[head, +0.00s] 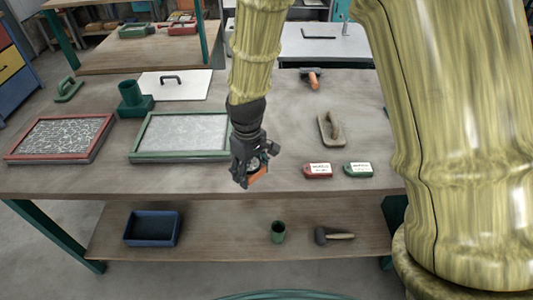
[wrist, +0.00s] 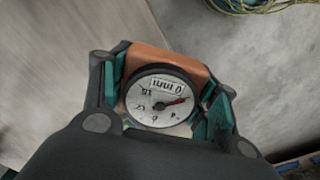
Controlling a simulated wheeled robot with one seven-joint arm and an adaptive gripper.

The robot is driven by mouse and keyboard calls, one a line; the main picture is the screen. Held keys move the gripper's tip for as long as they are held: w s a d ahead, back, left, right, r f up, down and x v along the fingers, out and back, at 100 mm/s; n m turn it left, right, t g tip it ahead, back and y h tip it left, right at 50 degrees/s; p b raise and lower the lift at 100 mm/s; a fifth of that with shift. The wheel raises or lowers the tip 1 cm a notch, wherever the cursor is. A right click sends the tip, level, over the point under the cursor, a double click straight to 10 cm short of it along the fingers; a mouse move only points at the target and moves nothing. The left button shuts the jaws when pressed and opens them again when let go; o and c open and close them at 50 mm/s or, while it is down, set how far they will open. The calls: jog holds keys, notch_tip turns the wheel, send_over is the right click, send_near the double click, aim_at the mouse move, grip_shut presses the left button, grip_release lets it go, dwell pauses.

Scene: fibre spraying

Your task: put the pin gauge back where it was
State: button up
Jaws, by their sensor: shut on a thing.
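The pin gauge (wrist: 165,90) is an orange block with a round white dial marked "0 mm" and a red needle, seen upside down in the wrist view. My gripper (wrist: 165,100) is shut on it, with a teal finger pad on each side of the block. In the head view my gripper (head: 252,176) hangs at the table's front edge, right of the green-framed tray (head: 135,148), and the gauge's orange part (head: 259,177) shows below it. The gauge's underside is hidden.
A red-framed tray (head: 95,156) is at left. A green cup (head: 130,93), a white board (head: 190,91) and a float (head: 326,128) stand farther back. Red (head: 318,171) and green (head: 358,170) labelled blocks lie right. The lower shelf (head: 200,262) holds a blue bin (head: 152,243), cup and mallet.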

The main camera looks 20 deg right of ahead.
jog(key=w+d+p, duration=0.1)
jog(key=w+d, duration=0.1)
jog(key=w+d+p, duration=0.1)
jog(key=w+d, duration=0.2)
jog(key=w+d+f, duration=0.1)
jog(key=w+d, duration=0.1)
jog(key=w, duration=0.1)
jog(key=shift+d+p, duration=0.15)
jog(key=shift+p, duration=0.25)
jog(key=shift+f+p, duration=0.75)
jog(key=shift+f, duration=1)
jog(key=shift+f, duration=0.15)
jog(key=o, duration=1.3)
jog(key=shift+r+b, duration=1.75)
jog(key=shift+r, duration=4.4)
